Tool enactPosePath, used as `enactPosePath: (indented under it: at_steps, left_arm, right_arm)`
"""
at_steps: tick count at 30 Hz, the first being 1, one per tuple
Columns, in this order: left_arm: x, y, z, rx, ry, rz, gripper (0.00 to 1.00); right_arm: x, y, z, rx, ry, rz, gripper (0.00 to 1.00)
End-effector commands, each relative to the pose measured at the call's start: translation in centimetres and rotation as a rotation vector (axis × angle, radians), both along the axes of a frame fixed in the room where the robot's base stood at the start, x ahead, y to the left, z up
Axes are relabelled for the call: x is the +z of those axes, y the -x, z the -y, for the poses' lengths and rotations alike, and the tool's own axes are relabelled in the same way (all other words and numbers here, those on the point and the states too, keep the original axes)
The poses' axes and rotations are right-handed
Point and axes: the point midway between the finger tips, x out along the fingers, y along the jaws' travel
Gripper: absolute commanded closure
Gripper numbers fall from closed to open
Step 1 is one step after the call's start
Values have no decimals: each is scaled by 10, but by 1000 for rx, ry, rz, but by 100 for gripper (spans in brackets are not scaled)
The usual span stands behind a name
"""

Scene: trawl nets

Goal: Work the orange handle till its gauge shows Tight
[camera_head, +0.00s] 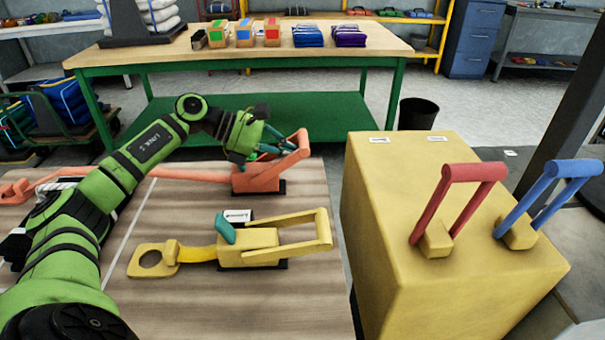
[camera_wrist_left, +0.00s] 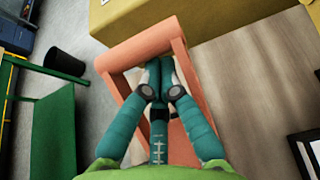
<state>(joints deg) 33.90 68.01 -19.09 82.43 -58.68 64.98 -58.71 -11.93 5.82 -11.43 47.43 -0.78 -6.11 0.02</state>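The orange handle (camera_head: 303,142) is a raised loop on an orange ratchet body (camera_head: 258,178), with an orange strap running left along the wooden table. My left gripper (camera_head: 279,147) reaches into the loop from the left. In the left wrist view, my left gripper's teal fingers (camera_wrist_left: 160,66) are drawn together inside the loop, close to the orange crossbar (camera_wrist_left: 142,46). The bar is not between the fingers; whether they touch it is unclear. I cannot make out a gauge on the orange device. My right gripper is not in view.
A yellow box (camera_head: 395,230) at the right carries a red handle (camera_head: 462,175) and a blue handle (camera_head: 545,185). A green-framed bench (camera_head: 180,52) stands behind.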

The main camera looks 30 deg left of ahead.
Motion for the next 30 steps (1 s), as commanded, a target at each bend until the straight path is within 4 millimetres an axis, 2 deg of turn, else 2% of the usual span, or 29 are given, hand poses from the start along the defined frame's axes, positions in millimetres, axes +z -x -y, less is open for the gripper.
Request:
enactPosePath:
  at_steps: [1,3,12,20,30]
  left_arm:
    - [8,0,-6,1,-1,16,100]
    - [12,2,-13,1,0,17,100]
    - [24,12,-31,1,47,46,100]
    - [33,17,-38,-1,108,94,100]
    - [29,17,-37,-3,105,85,100]
  right_arm:
    - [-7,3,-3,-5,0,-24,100]
    - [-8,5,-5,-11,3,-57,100]
    - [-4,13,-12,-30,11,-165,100]
    - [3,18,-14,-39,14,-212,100]
    - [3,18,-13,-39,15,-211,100]
